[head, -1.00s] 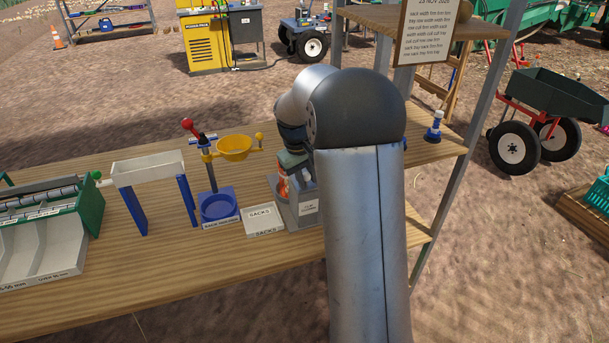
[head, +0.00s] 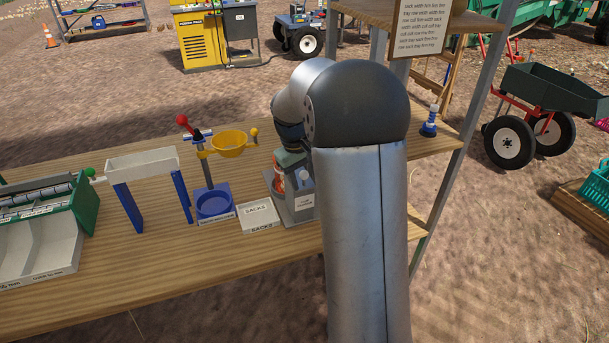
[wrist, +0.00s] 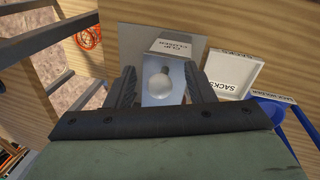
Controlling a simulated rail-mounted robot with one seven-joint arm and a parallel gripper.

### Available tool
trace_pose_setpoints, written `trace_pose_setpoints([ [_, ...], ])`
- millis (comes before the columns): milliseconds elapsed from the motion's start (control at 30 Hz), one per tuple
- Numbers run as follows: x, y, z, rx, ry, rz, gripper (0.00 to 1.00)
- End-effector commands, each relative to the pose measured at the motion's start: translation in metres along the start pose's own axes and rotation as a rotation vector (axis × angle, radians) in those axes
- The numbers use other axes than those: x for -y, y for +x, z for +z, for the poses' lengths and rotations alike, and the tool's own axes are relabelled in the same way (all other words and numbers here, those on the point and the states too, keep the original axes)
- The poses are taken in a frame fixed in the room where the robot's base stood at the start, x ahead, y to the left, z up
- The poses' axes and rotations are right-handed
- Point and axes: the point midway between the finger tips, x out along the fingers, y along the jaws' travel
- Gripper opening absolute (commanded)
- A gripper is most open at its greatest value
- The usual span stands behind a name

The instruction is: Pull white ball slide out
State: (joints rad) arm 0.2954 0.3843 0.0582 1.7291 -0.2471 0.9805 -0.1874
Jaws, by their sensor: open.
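The white ball (wrist: 159,86) shows in the wrist view, on a short stem at the front of the grey clip closer (wrist: 176,48). My gripper (wrist: 159,74) is open, with one dark finger on each side of the ball. A gap shows between the ball and each finger, so it is not gripped. In the head view the clip closer (head: 304,203) stands on the wooden bench, partly hidden by my arm. My fingers are hidden in the head view.
A white sacks tray (head: 259,215) lies just left of the clip closer. Left of it stands a blue sack holder (head: 214,204) with a yellow funnel (head: 229,144) and red-knobbed lever. A shelf post (head: 444,150) rises at right.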

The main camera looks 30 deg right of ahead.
Motion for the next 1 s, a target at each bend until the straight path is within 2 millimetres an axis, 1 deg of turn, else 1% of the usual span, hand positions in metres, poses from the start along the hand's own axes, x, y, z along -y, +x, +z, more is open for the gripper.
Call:
trace_pose_setpoints([
  [167, 0.0, 0.001, 0.0, 0.002, 0.0, 0.0, 0.49],
  [267, -0.001, -0.004, 0.0, 0.001, 0.0, 0.0, 0.49],
  [900, -0.011, -0.054, 0.0, 0.001, 0.0, 0.0, 0.49],
  [1000, -0.012, -0.059, 0.0, 0.001, 0.0, 0.0, 0.49],
])
